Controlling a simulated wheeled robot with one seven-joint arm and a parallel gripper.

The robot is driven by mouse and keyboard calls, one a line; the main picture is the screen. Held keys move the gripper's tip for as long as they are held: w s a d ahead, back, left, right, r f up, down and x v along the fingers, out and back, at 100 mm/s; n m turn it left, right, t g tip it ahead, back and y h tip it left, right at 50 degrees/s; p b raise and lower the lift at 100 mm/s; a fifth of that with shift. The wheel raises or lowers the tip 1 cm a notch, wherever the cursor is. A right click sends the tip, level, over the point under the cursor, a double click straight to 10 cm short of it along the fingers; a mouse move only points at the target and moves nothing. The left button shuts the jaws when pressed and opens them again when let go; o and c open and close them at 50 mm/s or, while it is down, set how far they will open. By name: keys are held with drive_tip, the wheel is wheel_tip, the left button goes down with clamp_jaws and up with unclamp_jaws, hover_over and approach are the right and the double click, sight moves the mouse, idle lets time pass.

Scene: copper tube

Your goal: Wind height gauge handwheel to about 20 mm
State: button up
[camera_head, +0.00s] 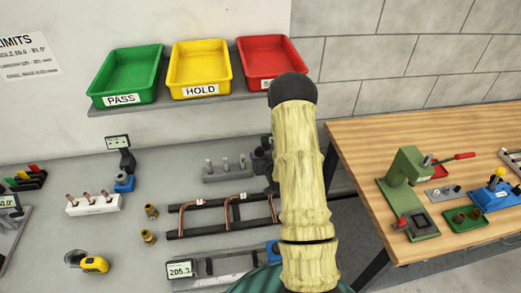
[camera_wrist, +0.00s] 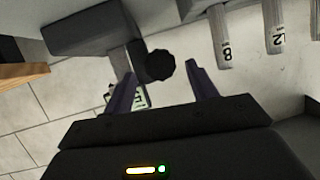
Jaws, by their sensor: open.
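In the wrist view a dark, lobed handwheel (camera_wrist: 160,65) shows between the tips of my gripper (camera_wrist: 161,70). The two purple fingers are apart, one on each side of the wheel. I cannot tell whether they touch it. A dark grey block (camera_wrist: 95,32), seemingly part of the height gauge, lies beside the wheel. A small display (camera_wrist: 140,97) is partly hidden behind the left finger, and its reading is not legible. In the head view my arm hides the gripper and handwheel; only a dark part of the gauge (camera_head: 262,155) shows left of the arm.
Pale pins marked 8 and 12 (camera_wrist: 223,38) stand close to the right finger. Their grey block (camera_head: 228,172) is left of my arm. Copper tubes (camera_head: 230,210) lie on a dark frame in front. Bins (camera_head: 200,92) sit on a shelf behind. A wooden table (camera_head: 350,140) is at right.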

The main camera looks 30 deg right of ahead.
sight(261, 153)
drive_tip(key=shift+p+x, duration=0.45)
drive_tip(key=shift+x, duration=1.55)
drive_tip(key=shift+c, duration=0.2)
drive_tip(key=c, duration=0.9)
